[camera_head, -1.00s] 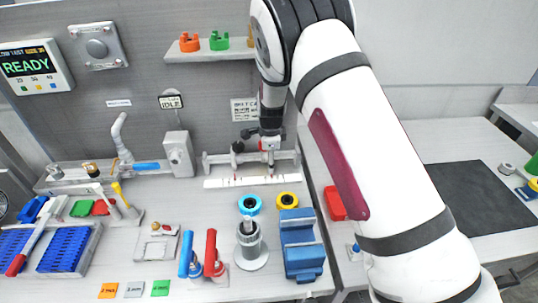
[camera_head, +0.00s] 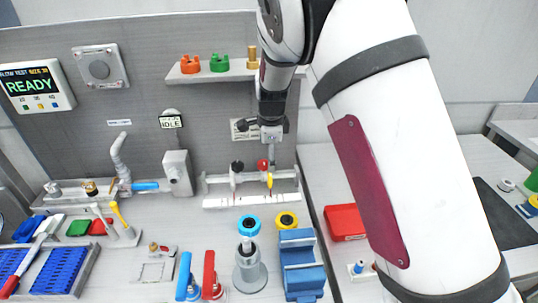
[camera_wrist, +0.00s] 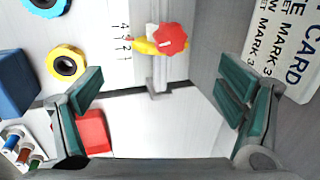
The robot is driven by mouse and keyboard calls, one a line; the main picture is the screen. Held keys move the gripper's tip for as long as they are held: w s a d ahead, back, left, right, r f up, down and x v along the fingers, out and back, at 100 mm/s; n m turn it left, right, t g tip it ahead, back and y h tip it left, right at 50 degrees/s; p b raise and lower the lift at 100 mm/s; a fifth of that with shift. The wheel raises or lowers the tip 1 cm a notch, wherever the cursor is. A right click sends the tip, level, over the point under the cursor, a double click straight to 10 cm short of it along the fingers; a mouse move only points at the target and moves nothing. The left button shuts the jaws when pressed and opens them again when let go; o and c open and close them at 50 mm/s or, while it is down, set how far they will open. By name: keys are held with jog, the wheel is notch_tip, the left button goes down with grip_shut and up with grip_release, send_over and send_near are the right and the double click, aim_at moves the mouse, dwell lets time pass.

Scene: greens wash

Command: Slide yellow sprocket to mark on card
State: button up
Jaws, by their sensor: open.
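In the wrist view a yellow piece (camera_wrist: 146,46) with a red lobed knob (camera_wrist: 171,39) sits on a pale rail. Its yellow tip lies beside a printed scale (camera_wrist: 123,42), near the 3; I cannot tell the exact alignment. The head view shows the yellow piece (camera_head: 269,181) and red knob (camera_head: 262,165) on the rail. A card (camera_wrist: 290,45) has "CARD" and lines reading "MARK 3", cut by the frame edge. My gripper (camera_wrist: 160,98) is open and empty, its fingers wide apart. In the head view my gripper (camera_head: 272,134) is above the rail, apart from the knob.
A black knob (camera_head: 237,167) stands left on the same rail. A yellow ring (camera_head: 287,220), a blue ring (camera_head: 249,225) and a blue block (camera_head: 300,265) are in front. A red box (camera_head: 345,222) lies to the right. A grey valve box (camera_head: 177,172) stands left.

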jog(key=s+d+r+n+y, duration=0.1)
jog(key=s+d+r+n, duration=0.3)
jog(key=s+r, duration=0.45)
jog(key=s+d+r+n+y, duration=0.1)
jog(key=s+d+r+n, duration=0.3)
jog(key=s+r, duration=0.4)
jog(key=s+d+r+n+t+h, duration=0.1)
jog(key=s+n, duration=0.4)
jog(key=s, duration=0.5)
jog(key=s+d+r+n+t+h, duration=0.1)
jog(key=s+d+r+n, duration=0.2)
jog(key=s, duration=0.6)
jog(key=shift+s+d+r+n+t, duration=0.3)
jog(key=shift+s+d+r+n, duration=0.15)
jog(key=shift+n, duration=0.45)
jog(key=shift+f, duration=0.1)
